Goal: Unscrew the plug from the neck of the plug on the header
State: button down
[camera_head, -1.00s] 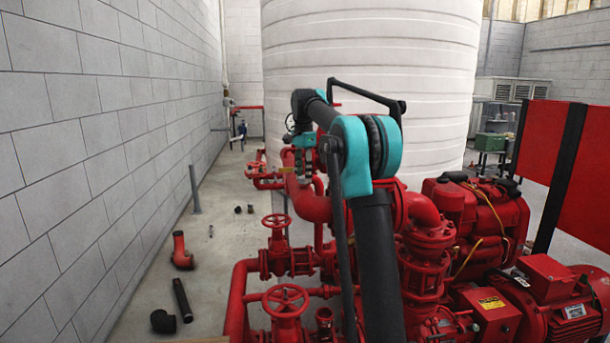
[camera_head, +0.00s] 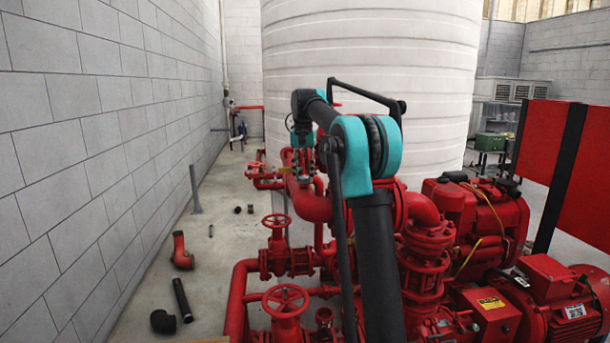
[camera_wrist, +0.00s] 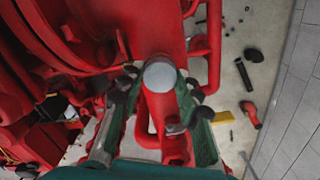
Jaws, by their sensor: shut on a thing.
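The plug (camera_wrist: 160,76) is a round, pale grey cap in the wrist view, on a red header (camera_wrist: 158,25). The neck under it is mostly hidden by the plug. My gripper (camera_wrist: 160,85) has its dark fingertips on both sides of the plug and is shut on it. In the head view my gripper (camera_head: 303,160) is small and far off, over the red pipework at the end of my arm. The plug cannot be made out there.
Red pipes and a handwheel valve (camera_head: 286,299) stand below my arm. A red pump engine (camera_head: 480,215) is on the right. A white tank (camera_head: 370,60) stands behind. Loose black pipe pieces (camera_head: 181,299) and a red elbow (camera_head: 181,252) lie on the floor by the wall.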

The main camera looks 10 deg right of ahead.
jog(key=shift+n, duration=0.4)
jog(key=n, duration=0.4)
jog(key=shift+n, duration=0.3)
jog(key=shift+n, duration=2.2)
jog(key=n, duration=0.4)
jog(key=shift+n, duration=0.3)
